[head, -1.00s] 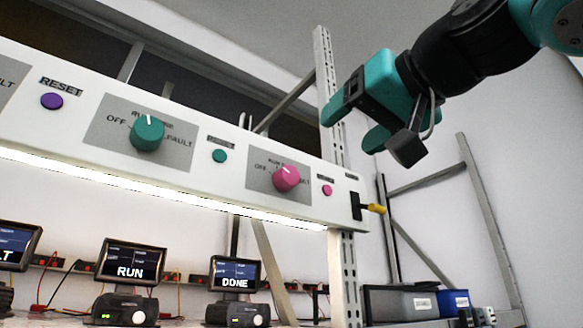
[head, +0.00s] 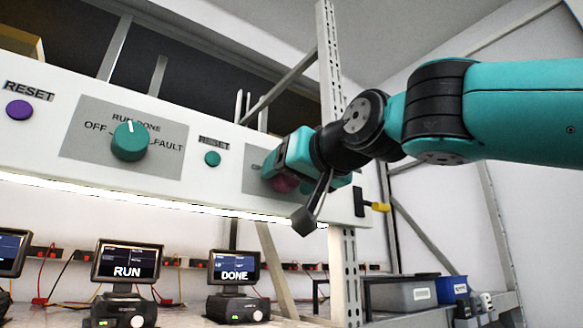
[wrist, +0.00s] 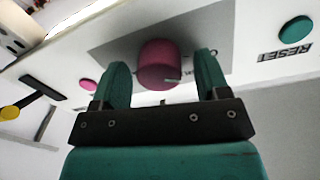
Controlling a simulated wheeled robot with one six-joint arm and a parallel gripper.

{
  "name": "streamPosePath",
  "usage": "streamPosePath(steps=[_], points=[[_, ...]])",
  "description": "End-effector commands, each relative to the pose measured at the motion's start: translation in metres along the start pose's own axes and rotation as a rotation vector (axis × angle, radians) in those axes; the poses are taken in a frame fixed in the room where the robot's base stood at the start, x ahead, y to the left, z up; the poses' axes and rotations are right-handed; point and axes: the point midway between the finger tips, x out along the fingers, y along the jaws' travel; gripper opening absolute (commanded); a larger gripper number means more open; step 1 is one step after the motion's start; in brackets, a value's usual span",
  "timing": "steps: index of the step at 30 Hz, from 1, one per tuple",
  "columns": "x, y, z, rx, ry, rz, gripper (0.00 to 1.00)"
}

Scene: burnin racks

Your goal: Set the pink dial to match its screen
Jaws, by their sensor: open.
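The pink dial (head: 284,184) is on the white panel, mostly hidden behind my gripper (head: 284,172) in the head view. In the wrist view the pink dial (wrist: 156,62) sits between the two teal fingers of my gripper (wrist: 162,68), with a gap on each side. The fingers are open, and contact is not visible. A pale mark on the dial points right and slightly down in the wrist view; the label beside it is too small to read. The rightmost screen (head: 234,266), below the dial and to its left, reads DONE.
A teal dial (head: 129,141), a teal reset button (head: 212,158) and a purple button (head: 19,110) are to the left on the panel. A small pink button (wrist: 88,85) is beside the pink dial. A yellow-tipped switch (head: 376,206) sticks out at the panel's right end.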

Motion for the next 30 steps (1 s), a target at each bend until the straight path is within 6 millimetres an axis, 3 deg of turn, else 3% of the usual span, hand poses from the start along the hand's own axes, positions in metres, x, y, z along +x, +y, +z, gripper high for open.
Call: streamPosePath(steps=[6,12,23,30], points=[[-0.0001,0.0001,0.0002,0.000,0.000,0.000,0.66],[-0.0003,0.0001,0.0002,0.000,0.000,0.000,0.20],[-0.0003,0.0006,0.0008,0.042,-0.001,0.002,0.19],[-0.0004,0.0013,0.0016,0.184,-0.006,0.003,0.19]])
